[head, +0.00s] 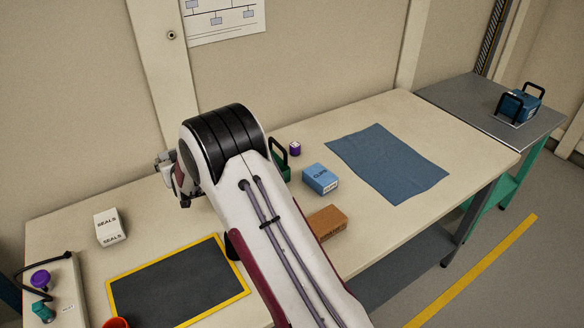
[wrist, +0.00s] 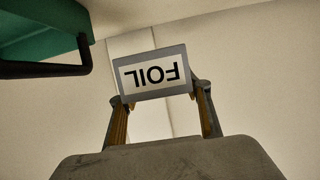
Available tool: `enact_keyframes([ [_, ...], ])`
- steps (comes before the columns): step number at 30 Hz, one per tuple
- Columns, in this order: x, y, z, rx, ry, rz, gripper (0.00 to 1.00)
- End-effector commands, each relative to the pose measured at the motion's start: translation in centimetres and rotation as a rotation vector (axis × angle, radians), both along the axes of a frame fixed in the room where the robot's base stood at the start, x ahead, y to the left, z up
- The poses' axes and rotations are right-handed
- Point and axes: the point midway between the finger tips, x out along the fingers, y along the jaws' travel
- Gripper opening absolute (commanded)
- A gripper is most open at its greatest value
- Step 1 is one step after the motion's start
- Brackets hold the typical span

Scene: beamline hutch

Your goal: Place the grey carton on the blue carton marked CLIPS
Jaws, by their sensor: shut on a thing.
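The grey carton (wrist: 153,76), with a white label reading FOIL upside down in the wrist view, is held between the two fingers of my gripper (wrist: 158,98). I see pale wall behind it. In the head view the carton does not show, and my arm hides most of the gripper. The blue carton marked CLIPS (head: 320,179) stands on the bench, right of my arm, with nothing on top of it. It does not show in the wrist view.
A green box with a black handle (head: 279,160) stands near the blue carton; a green thing with a black bar (wrist: 42,40) shows in the wrist view. A brown carton (head: 327,221), purple block (head: 295,148), blue mat (head: 388,162) and white SEALS carton (head: 110,227) are also on the bench.

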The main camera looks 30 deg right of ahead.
Motion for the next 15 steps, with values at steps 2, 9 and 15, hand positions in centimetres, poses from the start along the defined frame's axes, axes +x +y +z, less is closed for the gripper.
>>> enact_keyframes([
  [2, 0.0, 0.0, 0.6, 0.000, -0.003, 0.000, 0.26],
  [9, 0.1, 0.0, 3.8, 0.002, -0.006, -0.001, 0.26],
  [15, 0.0, 0.0, 7.3, 0.001, -0.006, 0.000, 0.26],
])
